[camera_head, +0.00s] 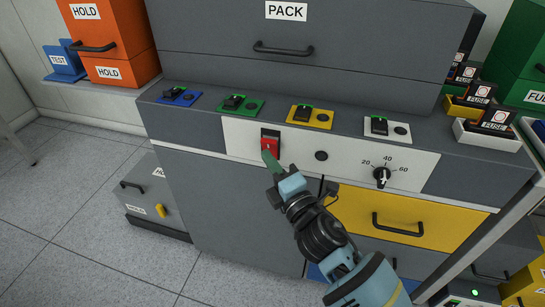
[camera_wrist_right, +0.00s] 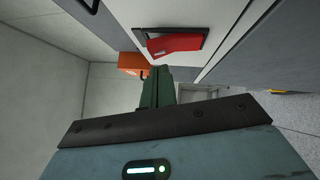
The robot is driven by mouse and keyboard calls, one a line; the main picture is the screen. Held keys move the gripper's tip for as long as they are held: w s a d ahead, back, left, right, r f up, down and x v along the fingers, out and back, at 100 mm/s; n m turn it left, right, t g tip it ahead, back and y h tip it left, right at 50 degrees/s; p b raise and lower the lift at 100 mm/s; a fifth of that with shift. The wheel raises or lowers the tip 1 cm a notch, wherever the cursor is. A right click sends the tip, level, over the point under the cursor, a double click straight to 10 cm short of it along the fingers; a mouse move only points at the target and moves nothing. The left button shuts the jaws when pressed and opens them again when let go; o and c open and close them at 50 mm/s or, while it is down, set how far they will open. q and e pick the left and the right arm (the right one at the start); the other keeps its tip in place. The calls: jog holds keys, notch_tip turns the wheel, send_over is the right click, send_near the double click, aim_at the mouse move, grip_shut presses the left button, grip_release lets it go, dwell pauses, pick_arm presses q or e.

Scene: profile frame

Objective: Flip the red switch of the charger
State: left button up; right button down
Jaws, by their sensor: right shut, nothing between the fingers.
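The red switch (camera_head: 270,145) sits in a black frame on the white front panel (camera_head: 340,158) of the grey charger cabinet. My right gripper (camera_head: 267,156) is shut and empty, its green fingertips at the lower part of the switch in the head view. In the right wrist view the red switch (camera_wrist_right: 175,45) shows tilted in its dark frame, just beyond the shut green fingers (camera_wrist_right: 157,85). I cannot tell whether the fingertips touch it. My left gripper is not in view.
A black knob (camera_head: 382,175) marked 20, 40, 60 and a round black button (camera_head: 321,156) are to the right of the switch. Several coloured plates with black parts line the ledge above. A yellow drawer (camera_head: 410,212) is below. Orange HOLD boxes (camera_head: 108,40) stand at left.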

jog(key=shift+w+d+r, duration=0.2)
jog(key=shift+w, duration=0.4)
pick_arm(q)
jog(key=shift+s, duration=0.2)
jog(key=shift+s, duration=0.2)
